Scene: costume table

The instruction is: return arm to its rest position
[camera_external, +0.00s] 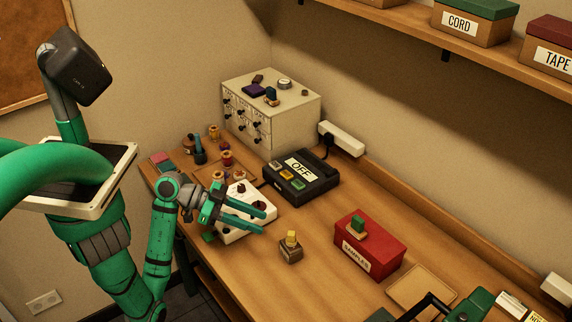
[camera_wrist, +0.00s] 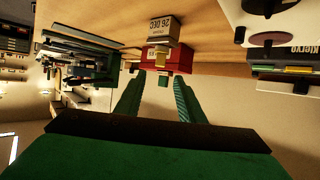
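My green arm (camera_external: 158,245) is bent at the left end of the wooden table (camera_external: 320,260). My gripper (camera_external: 263,221) reaches out over the white box with dark round parts on top (camera_external: 236,222). Its two teal fingers are apart with nothing seen between them. In the wrist view my gripper (camera_wrist: 160,82) also shows both fingers spread and empty. I cannot tell how high it is above the table. A small brown block with a yellow top (camera_external: 291,247) stands just past the fingertips. It shows upside down in the wrist view as a dated block (camera_wrist: 162,28).
Beyond are a black device marked OFF (camera_external: 301,178), a drawer cabinet (camera_external: 285,105), and a red SAMPLES box (camera_external: 369,246) with a green-topped block (camera_external: 356,226). Spools (camera_external: 214,131) stand at the far left. A wooden tray (camera_external: 421,287) lies right. Bare tabletop lies around the brown block.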

